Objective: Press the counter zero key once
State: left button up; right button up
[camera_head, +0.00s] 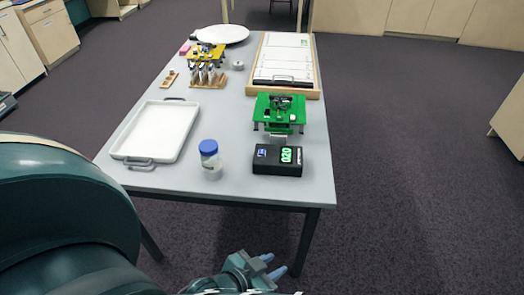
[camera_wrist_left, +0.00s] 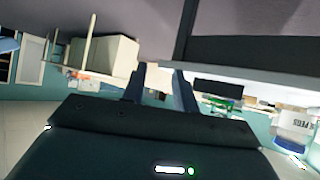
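The counter (camera_head: 278,159) is a black box near the front right corner of the table. Its lit green display appears to read 020. A small blue-and-white patch (camera_head: 262,153) on its left side may be the key; it is too small to be sure. My left gripper (camera_head: 274,264) is low in front of the table's near edge, apart from the counter. Its two fingers are apart with nothing between them. The wrist view is upside down and shows the fingers (camera_wrist_left: 160,92) and, beyond them, a dark box (camera_wrist_left: 218,88) that looks like the counter. My right gripper is not in view.
A blue-lidded jar (camera_head: 210,160) stands left of the counter, and a green fixture (camera_head: 279,112) stands behind it. A white tray (camera_head: 157,131) lies at the left. A framed board (camera_head: 286,62), small rack (camera_head: 208,78) and white plate (camera_head: 222,34) are farther back. The table edge (camera_head: 230,198) lies between gripper and counter.

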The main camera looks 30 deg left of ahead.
pick_arm(q)
grip_shut()
jog(key=shift+w, duration=0.1)
dwell(1.0)
